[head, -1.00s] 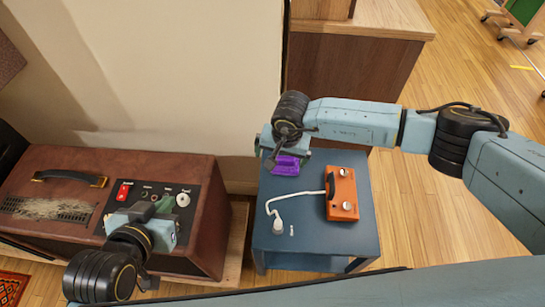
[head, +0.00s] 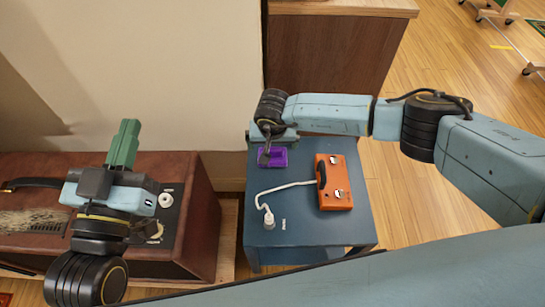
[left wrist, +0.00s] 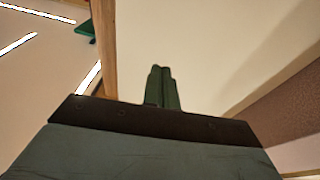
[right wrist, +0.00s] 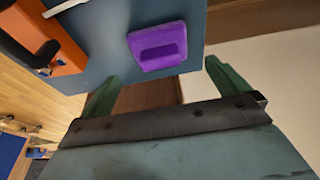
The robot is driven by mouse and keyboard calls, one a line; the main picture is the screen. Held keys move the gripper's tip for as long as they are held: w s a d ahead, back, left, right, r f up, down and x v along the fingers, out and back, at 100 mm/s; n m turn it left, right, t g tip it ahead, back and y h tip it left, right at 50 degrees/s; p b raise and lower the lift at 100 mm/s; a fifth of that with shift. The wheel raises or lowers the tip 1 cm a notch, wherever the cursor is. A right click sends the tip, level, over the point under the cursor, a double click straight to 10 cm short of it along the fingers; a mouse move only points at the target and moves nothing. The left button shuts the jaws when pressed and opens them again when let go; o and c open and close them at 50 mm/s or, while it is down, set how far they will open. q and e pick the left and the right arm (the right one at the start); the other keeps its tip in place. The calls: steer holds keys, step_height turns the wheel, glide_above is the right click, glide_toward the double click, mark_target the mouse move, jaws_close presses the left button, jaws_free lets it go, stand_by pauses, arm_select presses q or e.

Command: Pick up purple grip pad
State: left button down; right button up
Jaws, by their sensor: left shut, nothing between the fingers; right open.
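The purple grip pad (head: 277,158) lies near the back left edge of the blue table (head: 285,236). My right gripper (head: 268,146) is over its left part in the head view and partly hides it. In the right wrist view the purple grip pad (right wrist: 158,46) shows whole with a raised ridge, beyond and between the open, empty fingers of my right gripper (right wrist: 160,82). Fingers and pad look apart. My left gripper (head: 126,140) is shut and empty, pointing up above the brown amplifier; its closed fingers show in the left wrist view (left wrist: 161,86).
The brown amplifier (head: 198,215) stands left of the table, with a cream wall (head: 130,70) behind.

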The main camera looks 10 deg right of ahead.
mark_target(273, 150)
steer(key=shift+w+f, duration=0.2)
steer(key=shift+f, duration=0.35)
steer(key=shift+f+b, duration=0.25)
steer(key=shift+b, duration=0.15)
steer(key=b+x, duration=0.2)
steer(key=x, duration=0.1)
steer(key=shift+f, duration=0.2)
arm_select(q)
steer(key=s+r+t+h+b, duration=0.1)
steer(key=s+r+t+h, duration=0.1)
steer(key=s+r+t, duration=0.2)
steer(key=shift+s+a+r+t, duration=0.15)
steer(key=shift+a+r+t, duration=0.15)
steer(key=shift+r+t, duration=1.05)
arm_select(e)
steer(key=shift+w+f, duration=0.2)
steer(key=shift+f, duration=0.4)
arm_select(q)
steer(key=shift+f+t, duration=0.25)
arm_select(e)
steer(key=c, duration=0.9)
steer(key=shift+c, duration=0.2)
steer(key=shift+r, duration=0.1)
